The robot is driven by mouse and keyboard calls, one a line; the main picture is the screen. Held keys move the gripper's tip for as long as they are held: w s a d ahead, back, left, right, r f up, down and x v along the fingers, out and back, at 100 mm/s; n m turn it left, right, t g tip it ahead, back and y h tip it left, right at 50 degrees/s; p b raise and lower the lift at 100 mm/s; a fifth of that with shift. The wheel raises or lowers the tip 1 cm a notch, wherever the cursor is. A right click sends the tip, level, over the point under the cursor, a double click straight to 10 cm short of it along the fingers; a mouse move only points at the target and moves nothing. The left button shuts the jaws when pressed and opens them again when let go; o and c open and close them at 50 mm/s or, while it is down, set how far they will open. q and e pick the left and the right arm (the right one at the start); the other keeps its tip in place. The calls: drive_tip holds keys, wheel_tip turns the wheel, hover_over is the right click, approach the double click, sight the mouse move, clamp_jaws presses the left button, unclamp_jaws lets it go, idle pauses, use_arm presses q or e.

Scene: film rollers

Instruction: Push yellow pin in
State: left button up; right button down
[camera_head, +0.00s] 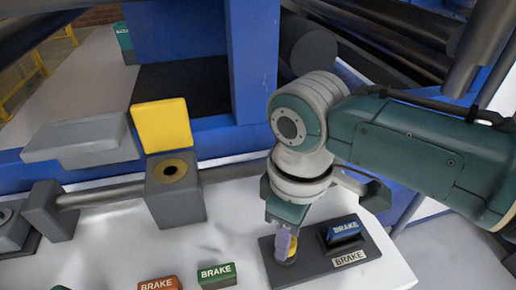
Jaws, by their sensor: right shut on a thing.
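My right gripper (286,243) comes in from the right and points down over a dark grey plate (311,273). It is shut on a small yellow pin (293,246), partly hidden by a lavender finger. The pin stands roughly upright at the left part of the plate, above a dark round base. I cannot tell how deep it sits. My left gripper is not in view.
A blue BRAKE block (344,230) stands on the same plate, beside the pin. Green (216,275) and orange (159,284) BRAKE blocks lie left. A grey block (177,207) with a brass-ringed hole and yellow plate (161,126) stands further left on the white surface.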

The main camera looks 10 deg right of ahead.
drive_tip(key=shift+f, duration=0.75)
drive_tip(key=c, duration=0.6)
unclamp_jaws()
drive_tip(key=shift+o, duration=0.2)
wheel_tip(320, 180, up, 9)
drive_tip(key=p, duration=0.3)
drive_tip(key=shift+r, duration=0.55)
